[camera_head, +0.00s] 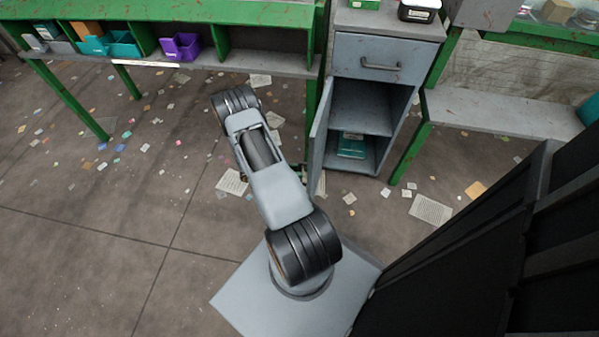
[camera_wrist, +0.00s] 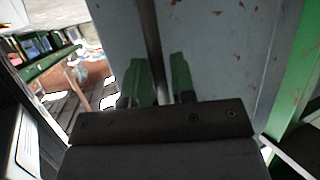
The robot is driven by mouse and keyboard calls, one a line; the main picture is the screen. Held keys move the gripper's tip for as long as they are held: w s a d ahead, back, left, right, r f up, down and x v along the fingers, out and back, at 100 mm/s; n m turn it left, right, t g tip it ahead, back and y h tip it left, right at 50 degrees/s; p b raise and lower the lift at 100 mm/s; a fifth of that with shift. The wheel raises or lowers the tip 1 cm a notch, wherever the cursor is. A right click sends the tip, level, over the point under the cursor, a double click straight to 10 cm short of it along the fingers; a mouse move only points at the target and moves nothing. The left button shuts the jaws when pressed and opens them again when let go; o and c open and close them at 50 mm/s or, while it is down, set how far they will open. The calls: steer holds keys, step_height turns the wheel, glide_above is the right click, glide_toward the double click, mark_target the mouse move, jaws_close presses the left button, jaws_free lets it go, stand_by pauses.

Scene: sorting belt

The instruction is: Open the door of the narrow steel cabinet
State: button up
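The narrow steel cabinet (camera_head: 388,62) stands at the upper middle of the head view. Its grey door (camera_head: 319,130) is swung well out on the left side, and the compartment behind it shows open. My gripper (camera_head: 303,174) is mostly hidden behind my arm, close to the door's outer edge. In the wrist view my gripper (camera_wrist: 161,80) has its two green fingers apart. A dark vertical bar or edge (camera_wrist: 152,45) runs between them, in front of a grey steel panel (camera_wrist: 205,50). I cannot tell whether the fingers touch it.
Inside the cabinet are a shelf (camera_head: 362,121) and a green item (camera_head: 352,147) at the bottom. A closed drawer (camera_head: 385,58) is above. Green-legged benches flank the cabinet, with a purple bin (camera_head: 181,46) on the left one. Papers litter the floor; the left floor is otherwise clear.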

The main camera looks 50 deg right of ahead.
steer(key=p+v, duration=0.2)
steer(key=v, duration=1)
steer(key=shift+p, duration=0.3)
steer(key=shift+w+a+r, duration=0.1)
steer(key=shift+w, duration=0.05)
